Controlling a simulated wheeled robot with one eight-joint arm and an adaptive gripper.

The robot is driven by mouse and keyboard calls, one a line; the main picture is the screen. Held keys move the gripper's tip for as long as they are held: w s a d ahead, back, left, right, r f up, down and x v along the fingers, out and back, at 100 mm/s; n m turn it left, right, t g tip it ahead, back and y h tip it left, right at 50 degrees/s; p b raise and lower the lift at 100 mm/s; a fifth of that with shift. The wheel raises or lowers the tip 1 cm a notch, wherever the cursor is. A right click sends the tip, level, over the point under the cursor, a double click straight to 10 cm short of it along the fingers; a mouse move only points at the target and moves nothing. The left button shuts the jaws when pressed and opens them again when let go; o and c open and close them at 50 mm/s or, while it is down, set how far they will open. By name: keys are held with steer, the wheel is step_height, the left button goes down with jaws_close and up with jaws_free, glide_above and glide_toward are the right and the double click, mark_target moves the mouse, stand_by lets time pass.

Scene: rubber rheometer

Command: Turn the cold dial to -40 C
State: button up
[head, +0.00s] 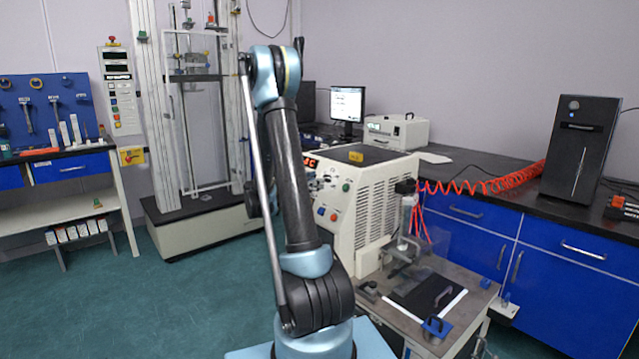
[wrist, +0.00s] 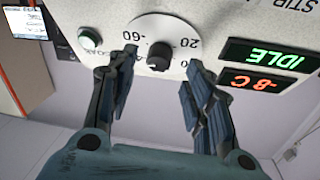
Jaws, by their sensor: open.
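The cold dial (wrist: 158,57) is a black knob on a round white scale plate in the wrist view. The picture is turned over, and the scale shows -60 at the left and 20 at the right. I cannot make out where its pointer stands. My gripper (wrist: 163,62) is open, its two dark fingers on either side of the knob with visible gaps. I cannot tell how far its tips are from the panel.
Beside the dial are a green button (wrist: 89,39), a green IDLE display (wrist: 268,56) and a red display (wrist: 254,82) showing a number in C. A steel-topped table (head: 400,318) with a clamp stands in front of the machine. Open floor lies at the left.

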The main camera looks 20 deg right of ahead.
mark_target(327, 178)
steer(key=shift+x, duration=1.7)
steer(key=shift+c, duration=0.2)
steer(key=c, duration=1)
